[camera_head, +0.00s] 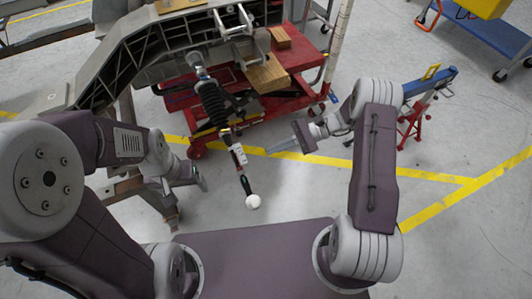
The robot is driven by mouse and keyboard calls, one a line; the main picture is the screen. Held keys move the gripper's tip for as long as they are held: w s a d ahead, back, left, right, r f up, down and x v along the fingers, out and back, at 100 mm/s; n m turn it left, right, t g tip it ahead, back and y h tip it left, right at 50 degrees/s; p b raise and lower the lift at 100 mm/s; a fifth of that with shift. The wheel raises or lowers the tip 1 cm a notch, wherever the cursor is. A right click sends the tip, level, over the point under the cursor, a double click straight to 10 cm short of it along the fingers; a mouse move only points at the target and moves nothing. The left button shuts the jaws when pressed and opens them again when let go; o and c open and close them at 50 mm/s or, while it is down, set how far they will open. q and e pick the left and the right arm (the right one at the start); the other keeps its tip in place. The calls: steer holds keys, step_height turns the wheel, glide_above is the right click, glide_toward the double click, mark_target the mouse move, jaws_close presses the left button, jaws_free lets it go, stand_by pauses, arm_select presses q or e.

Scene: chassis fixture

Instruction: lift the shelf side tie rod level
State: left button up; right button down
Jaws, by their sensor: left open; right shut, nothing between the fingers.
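A tie rod (246,184) hangs down at a slant from the chassis, below a black ribbed boot (213,104). It has a red and white part in its middle and a white ball-like lower end (253,202). It is tilted, not level. My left gripper (203,183) is to the left of the rod, apart from it; its fingers are small and seen edge-on, and it is open. My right gripper (270,151) is to the right of the rod, its fingers pointing left toward it. It is shut and empty, with a gap to the rod.
The grey chassis frame (130,55) spans the upper left above the rod. A red cart (300,60) with wooden blocks (268,75) stands behind. A blue and red stand (412,118) is at the right. The floor in front and right is clear, with yellow lines.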

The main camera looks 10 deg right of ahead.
steer(key=s+a+r+b, duration=0.1)
steer(key=s+a+b, duration=0.1)
steer(key=a, duration=0.5)
steer(key=shift+s+a+b, duration=0.15)
steer(key=shift+s+b, duration=0.15)
steer(key=shift+s, duration=0.15)
step_height(320, 180, up, 14)
steer(key=s+m+g+p, duration=0.1)
steer(key=s+m+p, duration=0.1)
steer(key=p, duration=1.5)
steer(key=shift+s+d+r+m+g+h, duration=0.15)
steer(key=shift+d+m+g+h, duration=0.25)
steer(key=shift+m, duration=0.1)
